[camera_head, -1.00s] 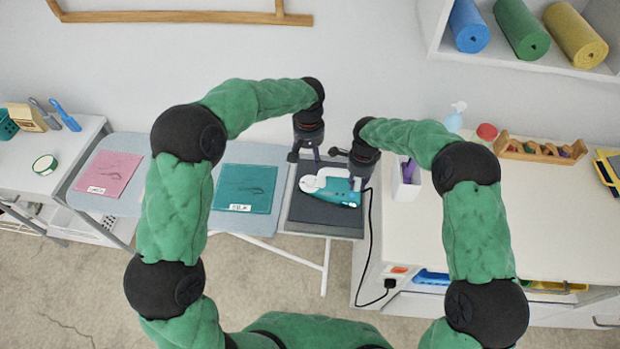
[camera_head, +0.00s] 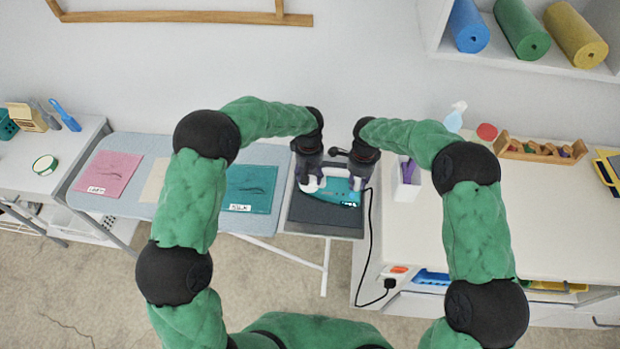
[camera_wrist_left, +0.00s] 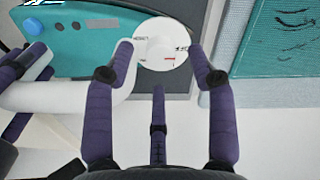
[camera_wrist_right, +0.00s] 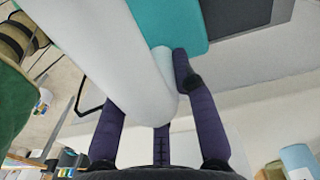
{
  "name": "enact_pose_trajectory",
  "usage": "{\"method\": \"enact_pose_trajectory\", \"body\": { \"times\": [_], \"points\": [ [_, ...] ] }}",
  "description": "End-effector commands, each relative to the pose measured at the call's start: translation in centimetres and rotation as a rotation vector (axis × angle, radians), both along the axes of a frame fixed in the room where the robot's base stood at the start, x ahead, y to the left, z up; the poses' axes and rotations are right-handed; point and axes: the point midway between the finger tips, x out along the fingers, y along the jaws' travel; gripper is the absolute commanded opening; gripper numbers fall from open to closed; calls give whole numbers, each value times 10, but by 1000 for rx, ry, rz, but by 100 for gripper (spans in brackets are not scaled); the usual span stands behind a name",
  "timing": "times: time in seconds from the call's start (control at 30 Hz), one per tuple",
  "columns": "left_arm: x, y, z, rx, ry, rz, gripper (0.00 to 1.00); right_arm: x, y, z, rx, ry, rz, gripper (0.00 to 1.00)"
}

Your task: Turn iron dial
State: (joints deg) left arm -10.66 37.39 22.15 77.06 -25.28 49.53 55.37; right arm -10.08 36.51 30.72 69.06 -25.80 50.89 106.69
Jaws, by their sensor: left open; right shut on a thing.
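The teal and white iron (camera_head: 337,190) lies on the dark rest pad (camera_head: 322,214) at the end of the ironing board. My right gripper (camera_head: 358,182) is shut on the iron's white handle (camera_wrist_right: 100,45), which fills much of the right wrist view and hides part of the fingers.
The ironing board (camera_head: 130,208) holds a pink cloth (camera_head: 107,174) and a teal cloth (camera_head: 249,188). A black cord (camera_head: 369,250) hangs beside the pad. A white holder (camera_head: 405,188) stands on the right counter (camera_head: 480,220), with a spray bottle and wooden rack behind.

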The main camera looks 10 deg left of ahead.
Motion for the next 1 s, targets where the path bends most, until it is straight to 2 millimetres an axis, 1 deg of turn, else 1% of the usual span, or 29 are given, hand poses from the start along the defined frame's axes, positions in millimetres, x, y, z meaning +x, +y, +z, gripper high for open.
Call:
{"method": "enact_pose_trajectory", "body": {
  "times": [0.03, 0.2, 0.33, 0.57, 0.6, 0.67, 0.7, 0.8, 1.0],
  "points": [
    [0, 0, -8, 0, 2, 1, 56, 0, 0, -1, 0, 2, -1, 0],
    [0, 0, -24, 0, 1, 1, 56, 0, 0, -1, 0, 2, -1, 0],
    [1, -1, -29, 0, -1, 1, 56, -1, 0, -1, 1, 2, -1, 0],
    [1, 0, -29, 0, -1, 0, 56, -1, 0, -1, 1, 2, -1, 0],
    [1, -1, -29, 0, -1, 0, 54, -1, 0, -1, 1, 2, -1, 0],
    [0, -1, -29, 0, -1, 0, 37, -1, 0, -1, 1, 2, 0, 0],
    [0, -1, -29, 0, -1, 0, 25, -1, 0, -1, 1, 2, 0, 0],
    [0, -1, -29, 0, 0, 0, 1, -1, 0, -1, 1, 2, -1, 0],
    [0, -1, -29, 0, 1, -4, 0, -1, 0, -1, 1, 2, -2, 0]
  ]
}}
